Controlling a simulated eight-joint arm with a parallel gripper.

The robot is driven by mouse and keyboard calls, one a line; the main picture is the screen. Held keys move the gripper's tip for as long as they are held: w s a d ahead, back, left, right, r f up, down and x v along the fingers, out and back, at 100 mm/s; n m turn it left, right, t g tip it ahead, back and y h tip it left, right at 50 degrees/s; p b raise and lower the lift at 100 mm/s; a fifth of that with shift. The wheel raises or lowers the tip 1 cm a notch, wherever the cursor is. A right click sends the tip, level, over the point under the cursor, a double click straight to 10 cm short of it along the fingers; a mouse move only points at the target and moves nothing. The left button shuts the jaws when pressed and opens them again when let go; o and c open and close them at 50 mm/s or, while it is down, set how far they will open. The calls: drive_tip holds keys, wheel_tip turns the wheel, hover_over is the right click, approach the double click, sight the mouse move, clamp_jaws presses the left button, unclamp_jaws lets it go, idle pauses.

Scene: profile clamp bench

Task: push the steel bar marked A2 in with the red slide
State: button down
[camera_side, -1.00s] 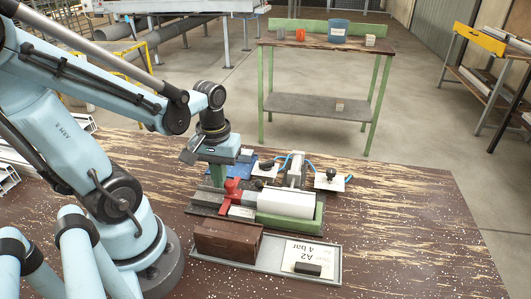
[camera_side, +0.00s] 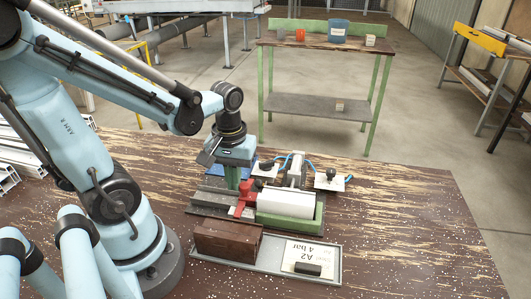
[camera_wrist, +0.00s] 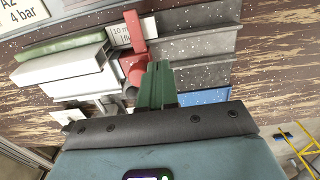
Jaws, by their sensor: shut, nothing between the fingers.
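The red slide (camera_side: 245,197) sits on the grey rail at the left end of a white profile (camera_side: 285,203), which lies in a green bed. The slide also shows in the wrist view (camera_wrist: 134,60), close to the end of the white profile (camera_wrist: 70,70). My gripper (camera_side: 231,186) is shut and empty, its green fingers down behind and left of the slide. In the wrist view the fingertips (camera_wrist: 158,66) are right beside the slide; I cannot tell whether they touch. A card (camera_side: 310,254) reads "A2" and "4 bar"; I see no A2 mark on the profile itself.
A grey tray (camera_side: 268,266) in front holds a brown block (camera_side: 228,240), the card and a small dark block (camera_side: 307,269). Behind the bed stand a cylinder with blue hoses and a white plate with a black knob (camera_side: 331,176). The bench's right side is clear.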

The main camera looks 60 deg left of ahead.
drive_tip(key=shift+w+d, duration=0.4)
idle(1.2)
drive_tip(key=shift+r, duration=0.15)
wheel_tip(320, 180, up, 7)
drive_tip(key=shift+s+a, duration=0.45)
idle(0.6)
drive_tip(key=w+d+r+m+t, duration=0.1)
drive_tip(key=w+d+m+t, duration=0.4)
drive_tip(key=m, duration=0.4)
drive_tip(key=shift+w+d+t, duration=0.25)
drive_tip(key=shift+w+t, duration=0.2)
drive_tip(key=shift+t, duration=0.65)
